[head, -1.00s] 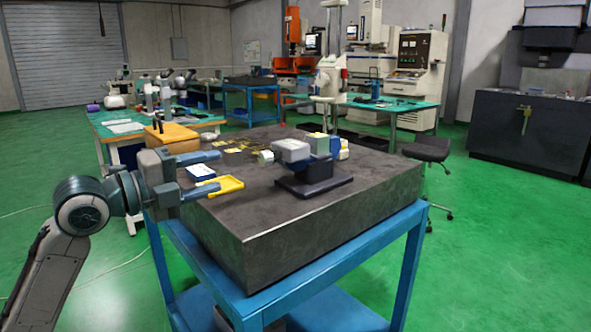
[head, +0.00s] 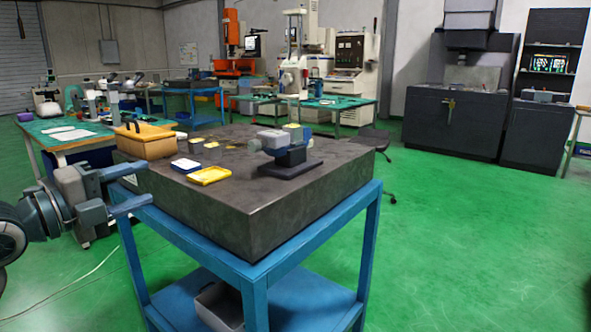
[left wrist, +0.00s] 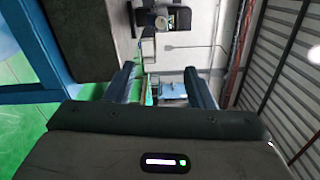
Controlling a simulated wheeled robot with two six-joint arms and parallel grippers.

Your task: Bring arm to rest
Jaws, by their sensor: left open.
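My left gripper (head: 134,188) is at the left of the head view, beside the left edge of the dark stone block and apart from it. Its two fingers are spread, with nothing between them. In the left wrist view the fingers (left wrist: 160,88) stand apart with an empty gap, the room showing sideways behind them. My right gripper is in neither view.
The stone block (head: 240,203) rests on a blue stand (head: 262,277). On it are a yellow tray (head: 209,175), a white-and-blue box (head: 185,166), an orange box (head: 147,145) and a grey device on a black base (head: 290,168). Green floor (head: 470,240) is open at right.

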